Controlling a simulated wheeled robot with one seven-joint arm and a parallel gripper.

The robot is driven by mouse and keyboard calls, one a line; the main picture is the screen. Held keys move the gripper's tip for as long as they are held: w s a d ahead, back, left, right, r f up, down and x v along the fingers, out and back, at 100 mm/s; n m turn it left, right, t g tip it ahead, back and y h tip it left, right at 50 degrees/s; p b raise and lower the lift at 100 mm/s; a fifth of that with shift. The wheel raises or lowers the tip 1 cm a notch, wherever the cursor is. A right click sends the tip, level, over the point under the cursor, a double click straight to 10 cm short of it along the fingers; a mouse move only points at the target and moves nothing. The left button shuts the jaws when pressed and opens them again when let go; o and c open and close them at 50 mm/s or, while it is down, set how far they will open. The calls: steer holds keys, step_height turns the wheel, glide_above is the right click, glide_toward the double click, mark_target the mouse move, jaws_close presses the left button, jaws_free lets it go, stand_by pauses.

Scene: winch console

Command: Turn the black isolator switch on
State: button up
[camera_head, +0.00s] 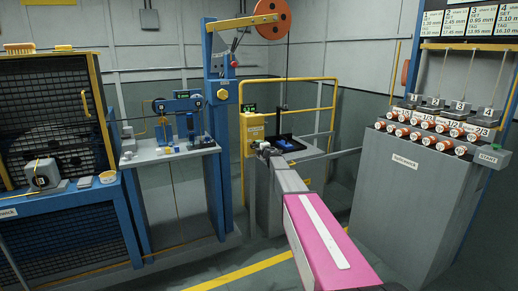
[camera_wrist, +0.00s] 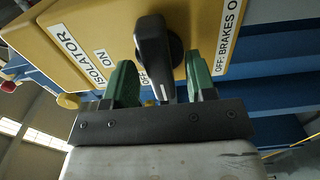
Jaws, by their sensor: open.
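The black isolator switch (camera_wrist: 152,45) sticks out from a yellow panel (camera_wrist: 205,15) in the wrist view. Its handle points down the picture, toward my gripper. The panel carries an "ISOLATOR" label (camera_wrist: 78,48), an "ON" label (camera_wrist: 101,56) left of the switch, and an "OFF" label beside the handle, partly hidden. My gripper (camera_wrist: 160,75) is open, with one green finger on each side of the handle and gaps showing on both sides. In the head view the yellow box (camera_head: 250,133) stands beyond my arm; the switch itself is too small to make out there.
A label reading "OFF: BRAKES O..." (camera_wrist: 226,32) sits right of the switch. A yellow knob (camera_wrist: 68,101) and a red knob (camera_wrist: 8,86) show at left. A blue post (camera_head: 218,130) and yellow railing (camera_head: 285,80) stand near the box. A grey console (camera_head: 405,190) stands right.

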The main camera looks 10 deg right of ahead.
steer(key=c, duration=0.9)
steer(key=shift+m, duration=0.4)
steer(key=m, duration=1.7)
steer(key=o, duration=0.9)
